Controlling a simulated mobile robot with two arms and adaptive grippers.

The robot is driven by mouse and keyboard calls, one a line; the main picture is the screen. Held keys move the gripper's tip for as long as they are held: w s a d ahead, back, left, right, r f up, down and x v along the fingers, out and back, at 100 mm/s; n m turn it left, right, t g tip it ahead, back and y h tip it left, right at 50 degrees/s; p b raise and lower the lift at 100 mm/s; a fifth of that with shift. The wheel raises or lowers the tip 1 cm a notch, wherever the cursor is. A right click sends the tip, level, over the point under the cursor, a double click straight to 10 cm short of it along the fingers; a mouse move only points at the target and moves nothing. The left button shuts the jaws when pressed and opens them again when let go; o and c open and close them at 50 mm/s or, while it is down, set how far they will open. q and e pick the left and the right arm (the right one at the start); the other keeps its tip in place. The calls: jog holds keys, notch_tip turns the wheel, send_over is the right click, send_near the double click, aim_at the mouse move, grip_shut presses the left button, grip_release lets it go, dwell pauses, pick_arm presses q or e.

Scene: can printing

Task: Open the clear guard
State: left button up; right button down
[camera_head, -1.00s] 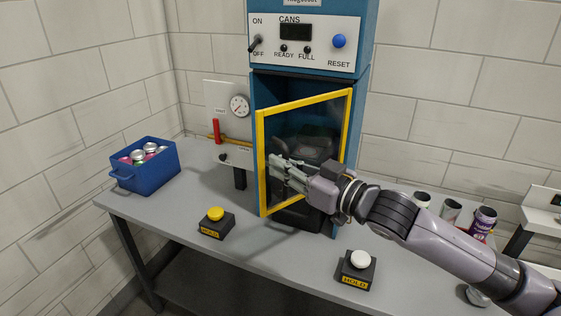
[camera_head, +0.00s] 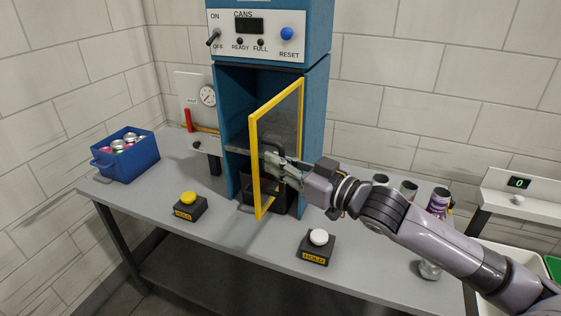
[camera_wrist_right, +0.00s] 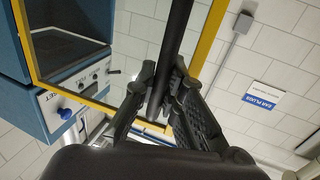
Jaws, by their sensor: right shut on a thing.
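The clear guard is a see-through panel in a yellow frame (camera_head: 255,168) on the front of the blue machine (camera_head: 229,110). It stands ajar, swung out from its right side, and the machine's dark opening shows to its left. My right gripper (camera_head: 272,163) is at the guard, shut on its dark bar handle (camera_wrist_right: 175,45). In the right wrist view the fingers (camera_wrist_right: 165,90) close around the bar, with the yellow frame beyond. My left gripper is not in view.
A yellow-button box (camera_head: 189,204) and a white-button HOLD box (camera_head: 317,246) stand on the grey table (camera_head: 240,245). A blue bin (camera_head: 128,160) of cans is at the left. Several cans (camera_head: 408,190) stand behind my right arm.

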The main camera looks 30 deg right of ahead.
jog(key=shift+a+f, duration=0.1)
jog(key=shift+f, duration=0.05)
jog(key=c, duration=1.9)
grip_release()
jog(key=shift+v, duration=6.05)
